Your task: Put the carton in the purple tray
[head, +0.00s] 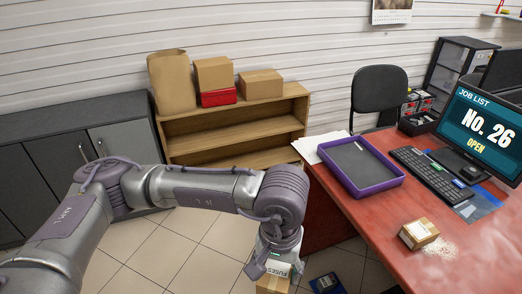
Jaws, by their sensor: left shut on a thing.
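The purple tray (397,184) lies on the red desk, with a dark flat inside that looks empty. My left gripper (272,270) points down at the bottom of the head view, left of the desk and the tray. It is shut on a brown carton (272,286) with a white label reading "FUSES". The carton's lower part is cut off by the picture edge, and the gripper hides part of it. Another small carton (418,233) with a white label sits on the desk, right of and nearer than the tray. My right gripper is out of view.
The red desk (375,225) also holds papers (312,146) beside the tray, a keyboard (428,173) and a monitor (483,130). Pale crumbs (443,248) lie by the desk carton. A dark blue item (327,284) is low beside the desk. A wooden shelf (235,128) stands behind.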

